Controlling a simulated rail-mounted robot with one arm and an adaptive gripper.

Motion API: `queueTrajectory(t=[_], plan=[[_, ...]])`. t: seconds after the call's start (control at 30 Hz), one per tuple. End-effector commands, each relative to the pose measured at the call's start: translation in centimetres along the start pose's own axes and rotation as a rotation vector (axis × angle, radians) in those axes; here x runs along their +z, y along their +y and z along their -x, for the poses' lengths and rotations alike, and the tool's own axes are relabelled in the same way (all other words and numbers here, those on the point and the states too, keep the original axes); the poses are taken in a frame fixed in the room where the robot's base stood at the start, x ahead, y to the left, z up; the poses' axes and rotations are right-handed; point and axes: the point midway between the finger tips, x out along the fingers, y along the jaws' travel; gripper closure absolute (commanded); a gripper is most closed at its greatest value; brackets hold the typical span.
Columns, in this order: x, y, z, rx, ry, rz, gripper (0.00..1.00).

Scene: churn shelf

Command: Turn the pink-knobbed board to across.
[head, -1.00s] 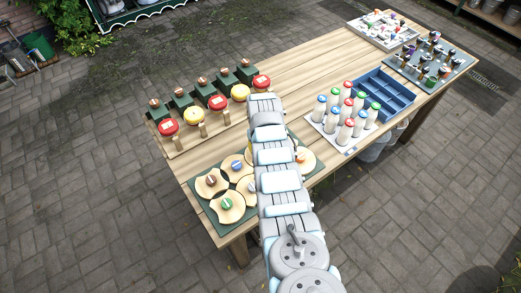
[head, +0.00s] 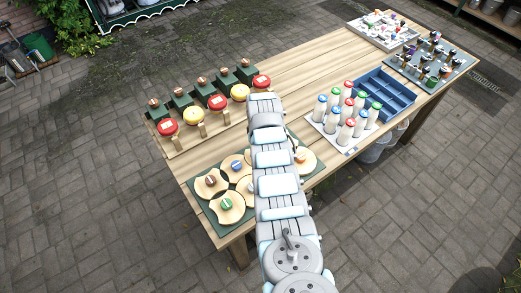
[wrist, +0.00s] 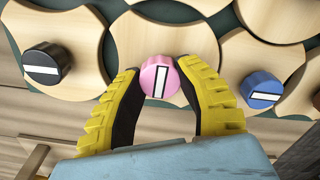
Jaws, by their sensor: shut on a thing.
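In the wrist view the pink knob (wrist: 149,80) sits on a pale scalloped wooden board (wrist: 160,38). Its white stripe runs nearly up and down in that picture. My gripper (wrist: 161,70) has its two yellow and black fingers closed on the knob's left and right sides. A black knob (wrist: 46,63) is to the left and a blue knob (wrist: 262,90) to the right, both with stripes lying nearly level. In the head view my arm hides the pink knob and my gripper.
In the head view, neighbouring boards with brown (head: 211,180), green (head: 226,203) and orange (head: 300,157) knobs lie on a green base (head: 208,214). Red and yellow lidded items (head: 193,116) stand behind. White bottles (head: 345,130) and a blue crate (head: 407,96) are to the right.

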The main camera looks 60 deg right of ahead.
Motion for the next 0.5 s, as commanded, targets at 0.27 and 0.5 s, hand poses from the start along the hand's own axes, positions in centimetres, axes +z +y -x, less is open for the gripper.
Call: queueTrajectory(t=[0.27,0.5], plan=[[0.03,-0.09,-0.23,-0.001,-0.001,0.0,0.59],[0.02,-0.05,-0.12,-0.001,-0.001,0.0,0.33]])
